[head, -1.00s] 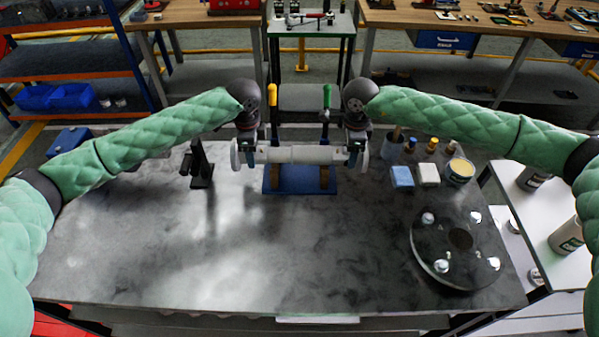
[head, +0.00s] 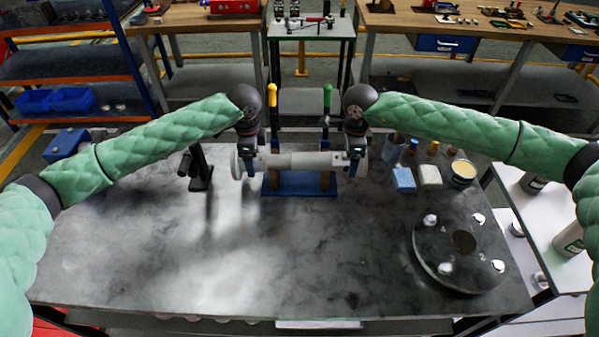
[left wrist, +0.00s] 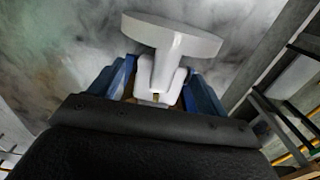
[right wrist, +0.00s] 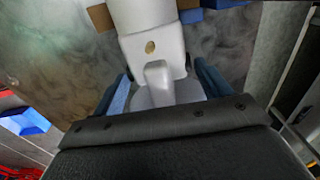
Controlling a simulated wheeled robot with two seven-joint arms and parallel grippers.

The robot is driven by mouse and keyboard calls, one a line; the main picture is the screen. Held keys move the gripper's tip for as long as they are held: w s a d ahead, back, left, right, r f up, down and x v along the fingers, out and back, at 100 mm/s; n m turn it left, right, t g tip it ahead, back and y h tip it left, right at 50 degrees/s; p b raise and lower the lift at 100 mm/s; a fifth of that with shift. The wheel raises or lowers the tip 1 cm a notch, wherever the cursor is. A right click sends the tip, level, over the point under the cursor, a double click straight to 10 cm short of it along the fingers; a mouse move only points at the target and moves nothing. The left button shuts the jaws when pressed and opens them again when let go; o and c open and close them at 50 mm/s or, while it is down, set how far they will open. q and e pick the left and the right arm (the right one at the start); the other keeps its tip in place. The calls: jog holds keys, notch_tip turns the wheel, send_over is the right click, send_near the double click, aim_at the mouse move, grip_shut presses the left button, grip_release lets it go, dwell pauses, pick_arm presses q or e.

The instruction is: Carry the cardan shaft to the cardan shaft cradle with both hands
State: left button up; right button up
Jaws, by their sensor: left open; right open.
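The cardan shaft (head: 297,160) is a pale grey bar with a round flange at each end. It lies level, left to right, across the cradle (head: 300,188), a blue base with two wooden uprights, and appears to rest on them. My left gripper (head: 247,158) is open around the shaft's left end; in the left wrist view its blue fingers stand apart on either side of the white yoke, behind the flange (left wrist: 172,36). My right gripper (head: 354,158) is open around the right end; the right wrist view shows the shaft (right wrist: 152,50) between its parted fingers.
A black stand (head: 200,168) is left of the cradle. Blue and white blocks (head: 404,179), a tin (head: 463,171) and a dark round plate (head: 460,252) with several silver knobs are on the right.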

pick_arm(q)
notch_tip(320, 180, up, 12)
pick_arm(e)
notch_tip(320, 180, up, 12)
dwell(0.9)
pick_arm(q)
jog(key=shift+w, duration=0.1)
dwell(0.4)
